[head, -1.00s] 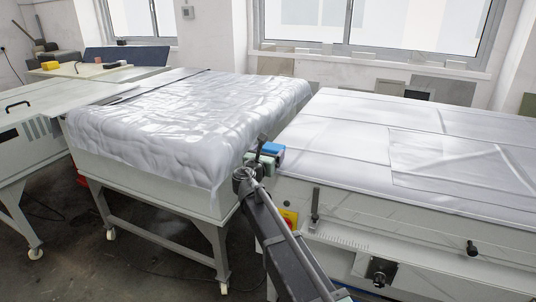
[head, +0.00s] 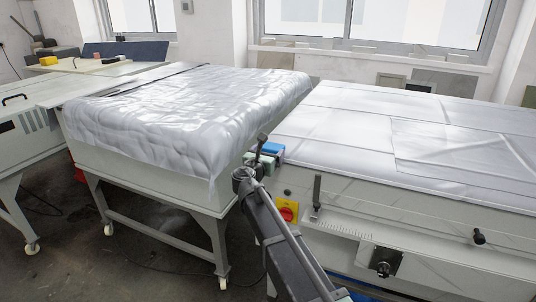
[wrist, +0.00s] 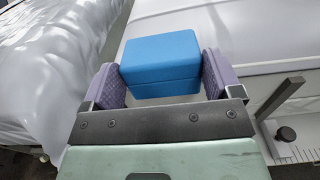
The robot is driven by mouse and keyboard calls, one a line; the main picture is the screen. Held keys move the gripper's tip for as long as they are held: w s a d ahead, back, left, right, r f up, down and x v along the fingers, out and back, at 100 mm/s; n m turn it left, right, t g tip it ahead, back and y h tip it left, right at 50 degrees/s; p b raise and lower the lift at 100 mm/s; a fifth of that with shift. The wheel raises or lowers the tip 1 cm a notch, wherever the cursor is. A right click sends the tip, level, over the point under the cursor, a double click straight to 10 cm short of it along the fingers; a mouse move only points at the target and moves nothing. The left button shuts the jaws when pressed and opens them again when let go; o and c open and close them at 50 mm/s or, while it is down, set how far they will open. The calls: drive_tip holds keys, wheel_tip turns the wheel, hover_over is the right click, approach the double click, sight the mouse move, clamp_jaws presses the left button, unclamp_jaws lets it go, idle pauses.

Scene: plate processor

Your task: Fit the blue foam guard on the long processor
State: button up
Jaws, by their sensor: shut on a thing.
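The blue foam guard (wrist: 160,68) is a blue block with a horizontal seam, held between the two purple pads of my gripper (wrist: 163,80) in the wrist view. My gripper is shut on it. In the head view the guard (head: 270,148) shows at the end of my gripper (head: 262,156), at the near left corner of the right-hand machine (head: 400,200), apparently the long processor. This machine has a pale sheeted top and a grey front. I cannot tell whether the guard touches its edge.
A machine under a wrinkled silvery cover (head: 180,115) stands close on the left, with a narrow gap between the two. The right machine's front carries a red and yellow switch (head: 287,211), an upright lever (head: 317,192) and knobs (head: 478,237).

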drive_tip(key=shift+f+b, duration=0.3)
idle(0.4)
drive_tip(key=o, duration=0.7)
drive_tip(key=shift+o, duration=0.2)
drive_tip(key=v, duration=1.1)
drive_tip(key=s+d+f+m+g+y+p, duration=0.1)
drive_tip(key=s+d+f+m+g, duration=0.6)
drive_tip(key=m, duration=0.5)
drive_tip(key=s+d+f+m+g+p, duration=0.1)
drive_tip(key=s+d+f+m+g, duration=0.5)
drive_tip(key=s+d+m, duration=0.5)
drive_tip(key=s+d+m+g+y+p, duration=0.2)
drive_tip(key=s+d+m+g+y, duration=0.2)
drive_tip(key=d+m, duration=0.5)
drive_tip(key=s, duration=0.2)
drive_tip(key=shift+s+r+y+p, duration=0.25)
drive_tip(key=shift+s+y+p, duration=0.05)
drive_tip(key=shift+y+p, duration=0.1)
